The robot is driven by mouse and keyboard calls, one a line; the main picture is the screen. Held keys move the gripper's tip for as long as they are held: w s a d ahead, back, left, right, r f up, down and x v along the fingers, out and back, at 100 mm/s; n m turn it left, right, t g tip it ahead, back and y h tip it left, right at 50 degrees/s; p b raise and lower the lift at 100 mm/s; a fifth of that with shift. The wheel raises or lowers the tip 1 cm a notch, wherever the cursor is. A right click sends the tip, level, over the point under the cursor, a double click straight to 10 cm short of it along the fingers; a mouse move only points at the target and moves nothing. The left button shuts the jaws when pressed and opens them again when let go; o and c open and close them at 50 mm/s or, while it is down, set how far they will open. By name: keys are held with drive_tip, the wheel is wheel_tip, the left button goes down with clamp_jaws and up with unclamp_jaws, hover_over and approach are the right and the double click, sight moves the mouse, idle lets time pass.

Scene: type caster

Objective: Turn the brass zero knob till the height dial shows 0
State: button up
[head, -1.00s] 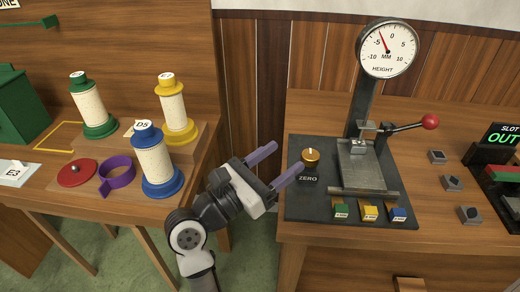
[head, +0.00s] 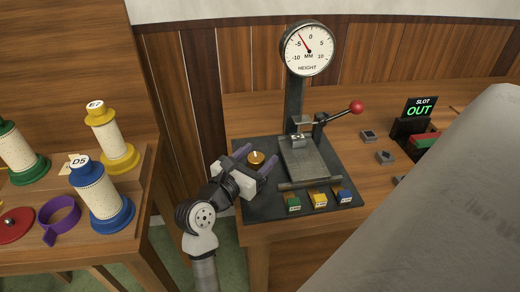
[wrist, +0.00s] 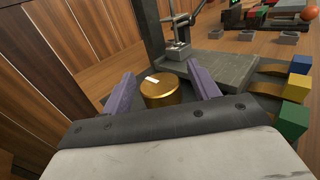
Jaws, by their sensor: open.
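The brass zero knob (head: 256,158) stands on the dark base plate of the height gauge, left of its metal block. My gripper (head: 255,157) is open, with one purple finger on each side of the knob. In the wrist view the knob (wrist: 161,94) lies between the two fingers, with a visible gap on both sides, and has a white mark on top. The height dial (head: 307,49) stands on a post behind. Its red needle points up and left, between -5 and 0. The ZERO label is hidden in the head view.
A lever with a red ball (head: 357,107) stands right of the post. Green, yellow and blue blocks (head: 319,200) line the plate's front edge. Spools and a purple ring (head: 60,220) are on the left table. A large grey shape covers the lower right of the head view.

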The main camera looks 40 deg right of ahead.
drive_tip(key=shift+x, duration=0.8)
drive_tip(key=shift+c, duration=0.2)
drive_tip(key=c, duration=0.9)
drive_tip(key=shift+g, duration=0.3)
